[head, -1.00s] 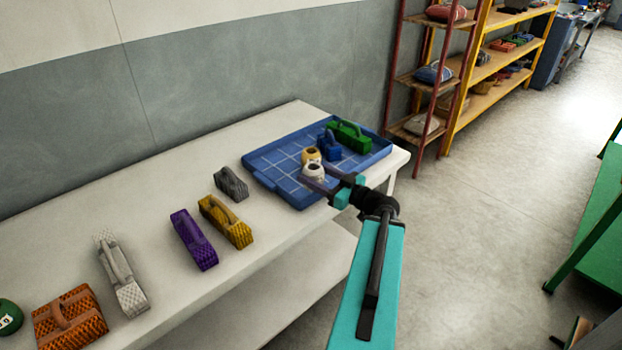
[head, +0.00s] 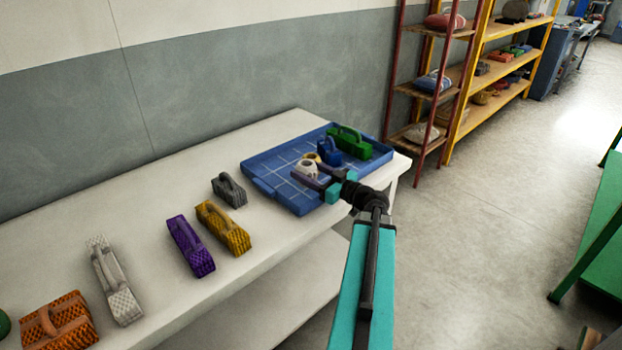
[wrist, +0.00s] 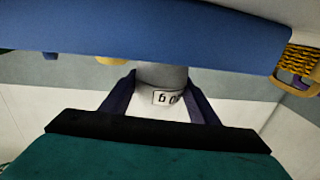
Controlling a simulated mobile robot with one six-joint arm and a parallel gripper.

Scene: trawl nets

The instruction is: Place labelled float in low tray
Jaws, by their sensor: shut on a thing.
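My gripper (head: 308,176) is shut on a white float (head: 305,167), at the near side of the low blue tray (head: 268,178) in the head view. In the wrist view the white float (wrist: 163,77) sits between both fingers, with a dark-lettered label facing the camera. A blue tray wall (wrist: 150,35) crosses the wrist view and hides part of the float. I cannot tell whether the float touches the tray.
Inside the tray are a blue handled block (head: 329,152) and a green one (head: 350,143). Left of it on the white table (head: 150,190) stand grey (head: 229,190), yellow (head: 223,228), purple (head: 191,246), pale and orange handled blocks. The tray's left part is clear.

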